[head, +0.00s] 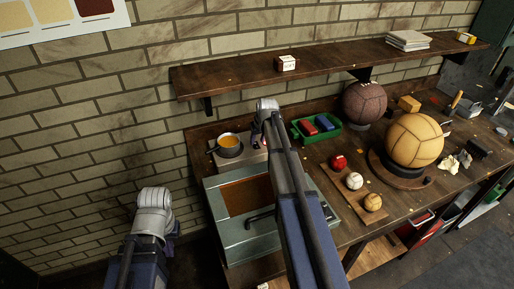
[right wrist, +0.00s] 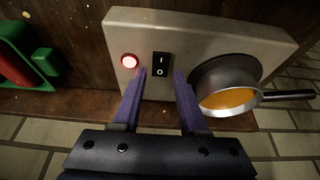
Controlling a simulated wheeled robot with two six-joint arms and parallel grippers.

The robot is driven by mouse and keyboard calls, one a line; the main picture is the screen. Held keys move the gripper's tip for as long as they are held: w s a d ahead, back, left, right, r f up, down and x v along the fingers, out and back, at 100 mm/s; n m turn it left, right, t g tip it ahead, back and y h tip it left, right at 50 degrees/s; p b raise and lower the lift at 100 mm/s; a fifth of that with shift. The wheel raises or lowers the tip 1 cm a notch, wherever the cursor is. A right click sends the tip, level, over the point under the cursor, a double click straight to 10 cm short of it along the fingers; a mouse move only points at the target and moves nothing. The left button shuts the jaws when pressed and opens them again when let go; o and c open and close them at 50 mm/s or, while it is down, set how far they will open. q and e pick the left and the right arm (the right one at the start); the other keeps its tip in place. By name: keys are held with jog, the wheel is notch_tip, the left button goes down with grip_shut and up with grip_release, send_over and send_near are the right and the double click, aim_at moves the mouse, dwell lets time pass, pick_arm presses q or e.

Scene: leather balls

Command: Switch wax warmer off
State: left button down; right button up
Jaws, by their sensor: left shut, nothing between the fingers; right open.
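The wax warmer is a pale box (head: 252,158) on the bench by the brick wall, partly hidden behind my right arm. In the right wrist view its panel (right wrist: 205,35) carries a black rocker switch (right wrist: 161,65) marked I and O, beside a glowing red lamp (right wrist: 129,61). A pan of orange wax (right wrist: 230,98) sits on it; the pan also shows in the head view (head: 229,146). My right gripper (right wrist: 160,77) is open and empty, its fingertips either side of the switch's O end; contact cannot be told. My left gripper (head: 172,229) is shut and empty, low at the left, away from the bench.
A green tray (head: 299,131) with blue and red blocks stands right of the warmer. Small balls lie on a board (head: 345,190); larger balls (head: 415,139) stand further right. A wooden shelf (head: 335,62) runs above the bench. A grey-green metal box (head: 245,245) is in front.

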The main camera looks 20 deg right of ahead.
aim_at(256, 145)
jog(key=shift+b+x, duration=0.55)
jog(key=shift+x, duration=0.6)
jog(key=shift+c, duration=0.3)
grip_shut()
